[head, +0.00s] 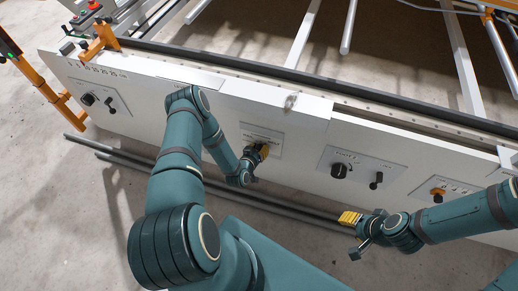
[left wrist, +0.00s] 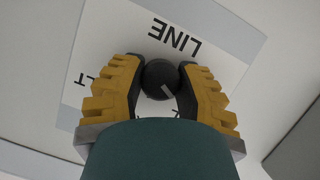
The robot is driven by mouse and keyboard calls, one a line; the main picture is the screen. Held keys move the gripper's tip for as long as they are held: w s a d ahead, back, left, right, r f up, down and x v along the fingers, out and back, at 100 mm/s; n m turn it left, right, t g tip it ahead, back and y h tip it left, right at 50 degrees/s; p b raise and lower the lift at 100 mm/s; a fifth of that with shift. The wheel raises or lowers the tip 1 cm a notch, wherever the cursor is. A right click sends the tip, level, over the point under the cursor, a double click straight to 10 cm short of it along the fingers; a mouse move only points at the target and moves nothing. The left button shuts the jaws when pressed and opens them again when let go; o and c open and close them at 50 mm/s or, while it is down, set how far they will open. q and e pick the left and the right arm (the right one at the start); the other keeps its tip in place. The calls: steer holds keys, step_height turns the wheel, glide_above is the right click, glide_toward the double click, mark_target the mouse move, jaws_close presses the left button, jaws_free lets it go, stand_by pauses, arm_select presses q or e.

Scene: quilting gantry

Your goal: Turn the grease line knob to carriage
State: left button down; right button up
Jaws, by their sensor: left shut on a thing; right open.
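The grease line knob (left wrist: 158,72) is dark and round, with a white pointer mark slanting toward the lower right in the left wrist view. It sits on a white label plate (left wrist: 215,50) where "LINE" can be read; other lettering is partly covered. My left gripper (left wrist: 160,88) has its yellow fingers closed on both sides of the knob. In the head view my left gripper (head: 257,151) hides the knob against the plate (head: 274,137). My right gripper (head: 350,217) is open and empty, low in front of the panel at the right.
The white front panel (head: 225,115) also carries a black knob (head: 340,170) and a lever (head: 377,180) to the right, an orange control (head: 437,192) farther right, and another knob (head: 88,99) at the left. Grey rods (head: 120,160) run along the floor below.

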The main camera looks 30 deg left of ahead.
arm_select(q)
steer(key=m+y, duration=0.1)
steer(key=m, duration=0.1)
steer(key=m+y+p, duration=0.1)
steer(key=m, duration=0.1)
steer(key=shift+d+g+y, duration=0.15)
steer(key=shift+g+y, duration=0.15)
steer(key=m+y, duration=0.2)
steer(key=shift+m, duration=0.4)
steer(key=shift+m+y, duration=0.5)
steer(key=shift+m, duration=0.2)
steer(key=c, duration=0.6)
jaws_free()
